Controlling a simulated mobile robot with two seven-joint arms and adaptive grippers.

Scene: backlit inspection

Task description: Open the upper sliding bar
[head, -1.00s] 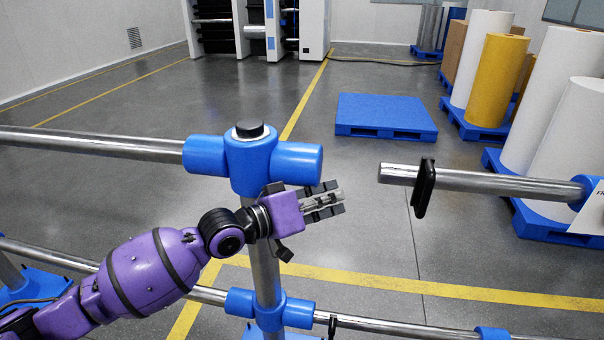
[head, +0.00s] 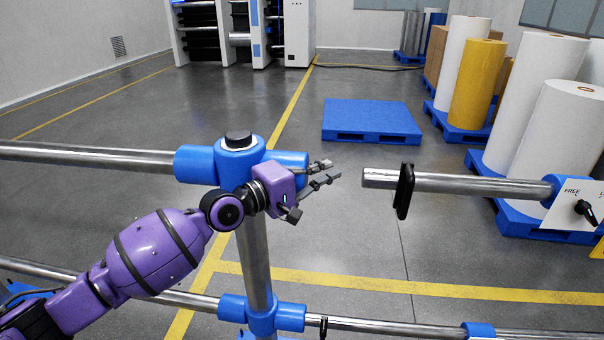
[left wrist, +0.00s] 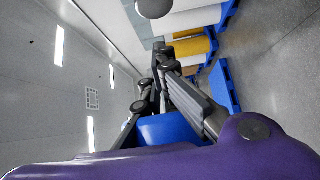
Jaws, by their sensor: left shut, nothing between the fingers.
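The upper sliding bar (head: 450,184) is a steel tube at the right of the head view, with a black handle (head: 404,191) near its left end. That end stands apart from the blue socket (head: 290,166) on the post, leaving a gap. My left gripper (head: 330,172) is in front of the socket, its fingertips pointing right into the gap, short of the bar end and not touching the handle. It is shut and empty. The left wrist view shows its fingers (left wrist: 165,62) with a blue fitting behind them. My right gripper is not in view.
A blue collar (head: 560,190) carries the bar's right part, beside a white plate (head: 572,205) marked FREE with a black knob (head: 586,211). A lower rail (head: 390,328) runs below. A blue pallet (head: 371,120) and rolls (head: 478,85) stand behind on open floor.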

